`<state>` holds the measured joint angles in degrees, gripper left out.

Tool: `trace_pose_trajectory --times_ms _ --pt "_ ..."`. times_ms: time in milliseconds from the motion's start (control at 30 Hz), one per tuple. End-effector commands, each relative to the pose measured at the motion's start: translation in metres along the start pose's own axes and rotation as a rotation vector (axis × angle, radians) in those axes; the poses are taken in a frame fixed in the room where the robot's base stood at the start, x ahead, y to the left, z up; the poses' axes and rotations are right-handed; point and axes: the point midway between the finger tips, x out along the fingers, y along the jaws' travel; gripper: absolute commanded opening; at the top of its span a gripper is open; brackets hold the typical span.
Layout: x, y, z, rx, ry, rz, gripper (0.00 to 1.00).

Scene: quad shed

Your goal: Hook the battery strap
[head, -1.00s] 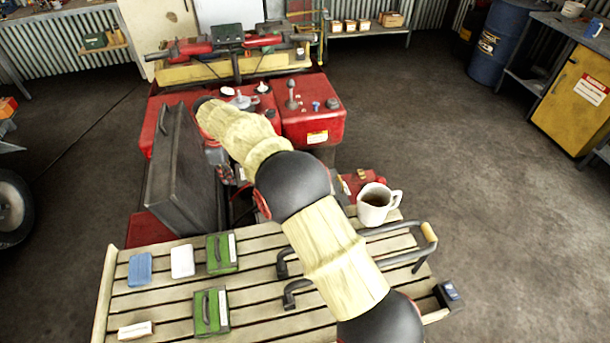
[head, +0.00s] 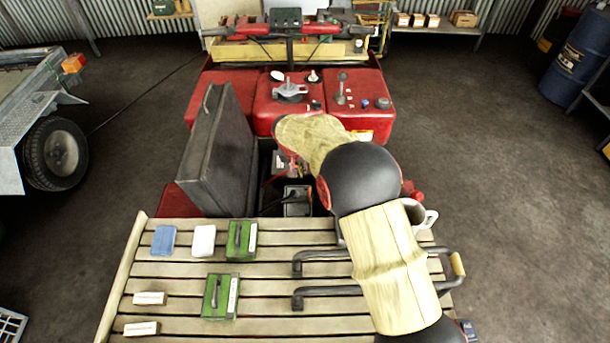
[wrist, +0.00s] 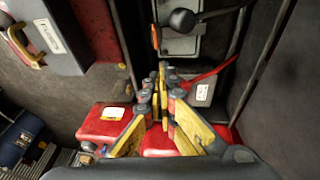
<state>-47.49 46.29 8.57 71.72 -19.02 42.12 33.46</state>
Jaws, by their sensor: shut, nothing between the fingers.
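In the head view the quad's seat (head: 213,145) stands tipped up on the left of an open bay. A dark box with a grey top, which looks like the battery (head: 297,201), sits low in this bay. My arm hides part of the bay and most of my gripper. In the wrist view my gripper (wrist: 164,76) is shut and empty, its yellow-padded fingers together. Ahead of it is a grey metal part with a black knob (wrist: 182,20). A thin red strip (wrist: 212,73) lies right of the fingers, beside a white label; I cannot tell whether it is the strap.
A slatted rack (head: 180,285) carries green boxes (head: 220,296), small white packs and a blue pack (head: 164,240). A mug (head: 428,218) stands behind my arm, near bent rack handles (head: 325,291). A trailer wheel (head: 57,152) is at left.

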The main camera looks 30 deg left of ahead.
Motion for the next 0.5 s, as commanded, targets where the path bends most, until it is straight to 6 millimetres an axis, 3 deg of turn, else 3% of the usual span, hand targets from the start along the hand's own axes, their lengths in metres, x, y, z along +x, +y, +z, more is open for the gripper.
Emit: trace_pose_trajectory --times_ms 500 --pt "0.098 0.003 0.004 -0.001 -0.003 0.001 0.00"
